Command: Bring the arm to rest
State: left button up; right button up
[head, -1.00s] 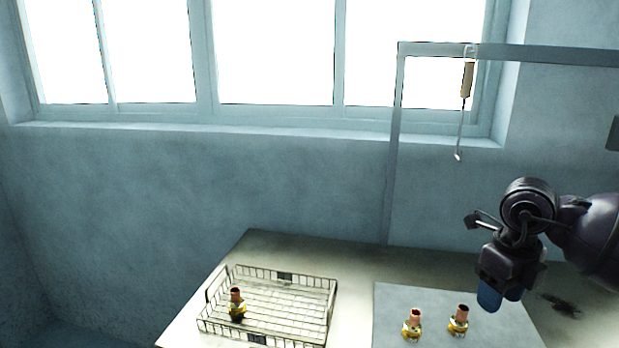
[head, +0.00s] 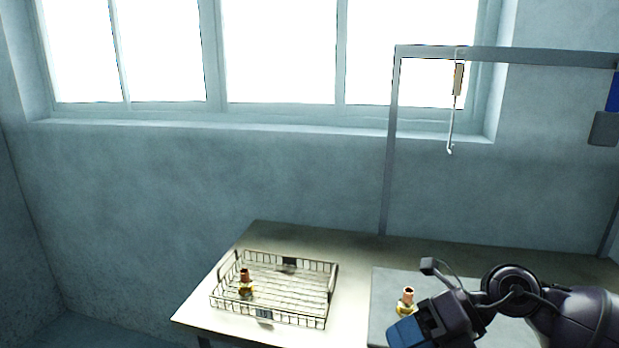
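My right gripper (head: 405,332) comes in from the right edge, low over the grey mat (head: 385,288). Its blue fingertips point to the lower left, and I cannot tell whether they are apart or together. A copper and brass fitting (head: 407,298) stands on the mat just behind the fingertips, partly covered by them. A second fitting on the mat is hidden from this view. Another copper and brass fitting (head: 245,281) stands upright in the wire basket (head: 328,294) on the left of the table. My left gripper is not in view.
The table (head: 350,243) has free room between the basket and the mat and along its back. A grey frame (head: 391,150) rises behind the mat, with a hook tool (head: 457,82) hanging from its crossbar. A wall with windows stands behind.

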notch_tip(320, 180, up, 5)
jog(key=a+m+t+y, duration=0.2)
jog(key=m+t+y, duration=0.5)
jog(key=m+t, duration=0.55)
jog(key=d+f+m+t+h, duration=0.3)
jog(key=d+m+h, duration=0.2)
jog(key=m+h, duration=0.35)
jog(key=d+f+m+t+h, duration=0.45)
jog(key=m+h, duration=0.25)
jog(key=m, duration=0.2)
jog(key=s+d+f+m+g+h, duration=0.55)
jog(key=s+f+m+g, duration=0.2)
jog(key=f, duration=0.25)
jog(key=s+f+m+g+y, duration=0.1)
jog(key=s+f+g, duration=0.35)
jog(key=s, duration=0.35)
jog(key=s+f+m+g+y, duration=0.1)
jog(key=s+f+m+g, duration=0.15)
jog(key=s+g, duration=0.4)
jog(key=w+f+n+t, duration=0.1)
jog(key=w+f+t, duration=0.5)
jog(key=f+t, duration=0.4)
jog(key=shift+f+n, duration=0.3)
jog(key=shift+f, duration=0.35)
